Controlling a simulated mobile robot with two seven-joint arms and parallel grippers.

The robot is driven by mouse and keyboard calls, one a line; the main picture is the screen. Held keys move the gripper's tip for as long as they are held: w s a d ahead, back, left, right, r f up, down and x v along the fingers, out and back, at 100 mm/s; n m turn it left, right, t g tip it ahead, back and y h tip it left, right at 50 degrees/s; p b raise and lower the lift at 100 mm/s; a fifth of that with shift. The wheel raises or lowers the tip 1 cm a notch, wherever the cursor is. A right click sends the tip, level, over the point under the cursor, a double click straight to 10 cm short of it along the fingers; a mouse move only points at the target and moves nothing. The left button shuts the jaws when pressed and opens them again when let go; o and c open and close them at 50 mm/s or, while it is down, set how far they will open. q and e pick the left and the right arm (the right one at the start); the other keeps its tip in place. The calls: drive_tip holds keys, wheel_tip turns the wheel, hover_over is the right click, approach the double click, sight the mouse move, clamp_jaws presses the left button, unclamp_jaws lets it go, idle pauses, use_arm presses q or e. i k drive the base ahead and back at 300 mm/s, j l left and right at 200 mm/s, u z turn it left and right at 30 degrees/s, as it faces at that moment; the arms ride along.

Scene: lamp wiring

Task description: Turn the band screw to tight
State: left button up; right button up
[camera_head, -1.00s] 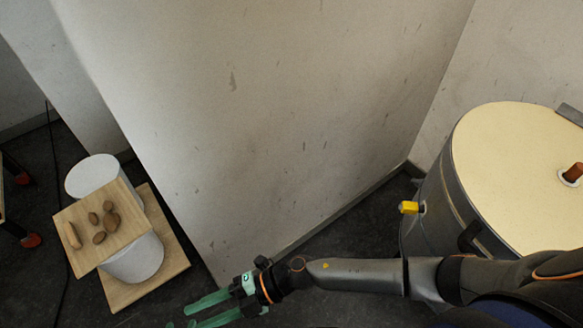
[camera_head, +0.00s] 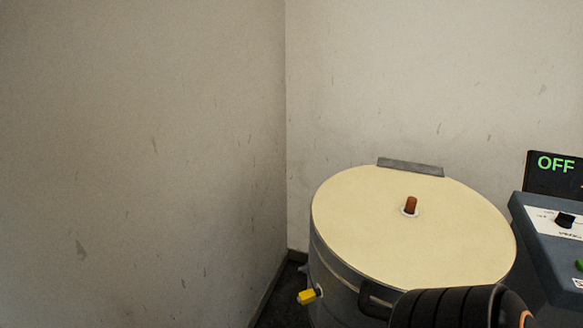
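A yellow knob (camera_head: 308,297) sticks out on a short pale fitting from the lower left side of a round grey metal drum (camera_head: 340,277). I cannot tell whether it is the band screw, nor how tight it is. No other screw can be made out. Neither gripper is in view. Only a dark, ribbed link of one of my arms shows at the bottom right, in front of the drum's near side.
The drum has a flat cream lid (camera_head: 420,245) with a brown peg (camera_head: 410,204) and a grey strip (camera_head: 410,167) at its back edge. A dark handle (camera_head: 372,303) is on its near side. A control box (camera_head: 548,245) with a display (camera_head: 555,172) reading "OFF" stands right. Walls are close behind.

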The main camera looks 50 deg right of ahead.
sight(305, 268)
drive_tip(key=i+j+z, duration=0.1)
drive_tip(key=j, duration=0.25)
drive_tip(key=i+j+z, duration=0.15)
drive_tip(key=i+z, duration=0.1)
drive_tip(key=z, duration=0.3)
drive_tip(key=i+z, duration=0.1)
drive_tip(key=z, duration=0.25)
drive_tip(key=i+j+z, duration=0.1)
drive_tip(key=z, duration=0.3)
drive_tip(key=i, duration=0.2)
